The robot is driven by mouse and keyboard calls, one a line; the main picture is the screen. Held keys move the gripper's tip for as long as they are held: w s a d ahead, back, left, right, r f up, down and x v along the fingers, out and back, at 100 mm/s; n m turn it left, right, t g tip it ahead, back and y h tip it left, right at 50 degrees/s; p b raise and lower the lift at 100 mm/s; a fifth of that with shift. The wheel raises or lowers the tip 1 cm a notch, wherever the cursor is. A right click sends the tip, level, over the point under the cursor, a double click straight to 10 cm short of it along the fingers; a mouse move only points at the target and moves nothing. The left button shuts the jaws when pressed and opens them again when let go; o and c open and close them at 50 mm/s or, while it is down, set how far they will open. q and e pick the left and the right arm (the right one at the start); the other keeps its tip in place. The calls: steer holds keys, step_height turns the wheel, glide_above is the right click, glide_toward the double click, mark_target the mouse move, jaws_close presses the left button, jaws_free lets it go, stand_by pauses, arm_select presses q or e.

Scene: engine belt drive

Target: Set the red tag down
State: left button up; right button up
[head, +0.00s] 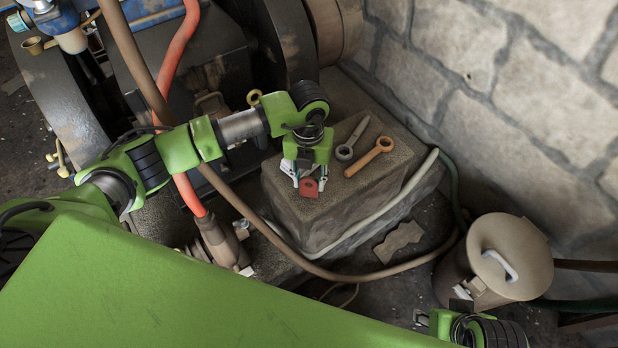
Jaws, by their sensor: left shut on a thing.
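The red tag (309,188) is a small red piece with a hole or dark spot in it. My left gripper (308,180) points down over the stone block (285,200) and is shut on the tag. The tag is at or just above the block's top, near its front left edge; I cannot tell whether it touches. Its upper part is hidden by the fingers. My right gripper (424,319) shows only in part at the bottom right, and its fingers are too small to read.
A grey ring-ended tool (351,138) and an orange one (370,157) lie on the block, right of the tag. A pale hose (395,203) runs along the block. A lidded can (508,255) stands at right. Machinery (200,60) fills the back left; a stone wall (510,90) is behind.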

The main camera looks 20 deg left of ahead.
arm_select(q)
steer(key=o, duration=0.9)
arm_select(e)
steer(key=shift+r, duration=0.2)
arm_select(q)
steer(key=shift+r, duration=0.15)
step_height(320, 180, up, 12)
steer(key=shift+f+p, duration=0.1)
steer(key=shift+p, duration=1)
arm_select(e)
step_height(320, 180, down, 8)
steer(key=shift+w+a, duration=0.15)
steer(key=shift+w, duration=0.15)
